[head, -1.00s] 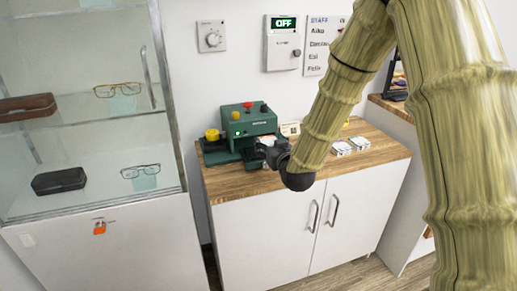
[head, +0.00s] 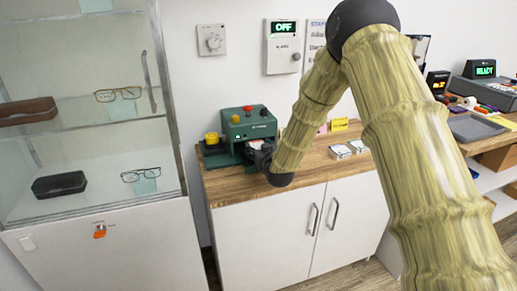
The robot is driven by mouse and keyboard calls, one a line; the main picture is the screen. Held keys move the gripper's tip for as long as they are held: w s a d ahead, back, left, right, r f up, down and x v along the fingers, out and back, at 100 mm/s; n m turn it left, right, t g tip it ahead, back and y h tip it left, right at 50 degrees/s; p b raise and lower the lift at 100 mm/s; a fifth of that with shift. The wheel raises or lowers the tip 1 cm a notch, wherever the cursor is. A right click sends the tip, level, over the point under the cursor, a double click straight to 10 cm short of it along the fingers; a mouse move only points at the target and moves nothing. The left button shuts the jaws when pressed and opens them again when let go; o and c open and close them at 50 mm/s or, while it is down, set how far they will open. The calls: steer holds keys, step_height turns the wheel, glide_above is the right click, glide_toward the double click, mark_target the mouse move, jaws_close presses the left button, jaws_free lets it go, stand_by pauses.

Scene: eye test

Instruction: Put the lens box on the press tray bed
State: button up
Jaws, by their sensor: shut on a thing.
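The green press (head: 248,126) stands on the wooden counter top against the wall, with a red and a black knob on top. My dark gripper (head: 261,154) is at the front right of the press, shut on a small white lens box (head: 254,145). Only part of the box shows; the gripper covers the rest. The box is at the opening under the press head. The tray bed is mostly hidden there, and I cannot tell whether the box touches it.
Two small white boxes, one of them here (head: 340,152), lie on the counter (head: 312,170) to the right. A yellow card (head: 339,125) stands behind them. A glass cabinet (head: 90,135) with glasses and cases is at left. A grey tray (head: 474,127) lies on the right-hand desk.

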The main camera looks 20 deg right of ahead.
steer(key=shift+w+f, duration=0.25)
steer(key=shift+w, duration=0.05)
steer(key=shift+s, duration=0.1)
steer(key=shift+f, duration=0.4)
steer(key=shift+f+b, duration=0.2)
steer(key=shift+b, duration=0.15)
steer(key=o, duration=1)
